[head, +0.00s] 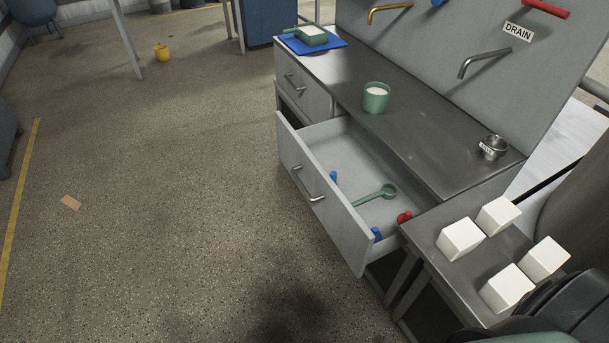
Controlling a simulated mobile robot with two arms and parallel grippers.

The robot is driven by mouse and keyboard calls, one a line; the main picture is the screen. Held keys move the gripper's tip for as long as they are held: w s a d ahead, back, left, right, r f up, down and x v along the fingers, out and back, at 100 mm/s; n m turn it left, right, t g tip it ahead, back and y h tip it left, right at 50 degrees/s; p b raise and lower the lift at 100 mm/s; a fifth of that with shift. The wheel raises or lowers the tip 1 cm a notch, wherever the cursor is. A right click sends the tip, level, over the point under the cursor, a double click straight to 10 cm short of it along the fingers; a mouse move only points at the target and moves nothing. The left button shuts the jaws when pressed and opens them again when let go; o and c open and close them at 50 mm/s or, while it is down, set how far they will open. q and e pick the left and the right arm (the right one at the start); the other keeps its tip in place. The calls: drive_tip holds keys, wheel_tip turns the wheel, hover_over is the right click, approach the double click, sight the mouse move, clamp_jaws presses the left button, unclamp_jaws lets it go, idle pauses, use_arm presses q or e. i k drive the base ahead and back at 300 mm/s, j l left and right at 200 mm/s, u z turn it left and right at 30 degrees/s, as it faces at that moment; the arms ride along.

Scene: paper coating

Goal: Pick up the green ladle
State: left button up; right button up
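The green ladle (388,191) lies in the open drawer (319,190) of the metal counter. Its round bowl is toward the right and its handle runs to the left across the drawer floor. Small blue items and a red item (404,217) lie near it in the drawer. Neither of my grippers shows in the head view.
A green cup (376,97) with white contents and a small metal cup (493,147) stand on the counter (420,135). A green box sits on a blue mat (290,42). Several white blocks (460,239) stand on a side table. Taps project above the counter.

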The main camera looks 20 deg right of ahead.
sight(388, 190)
drive_tip(key=z, duration=1.3)
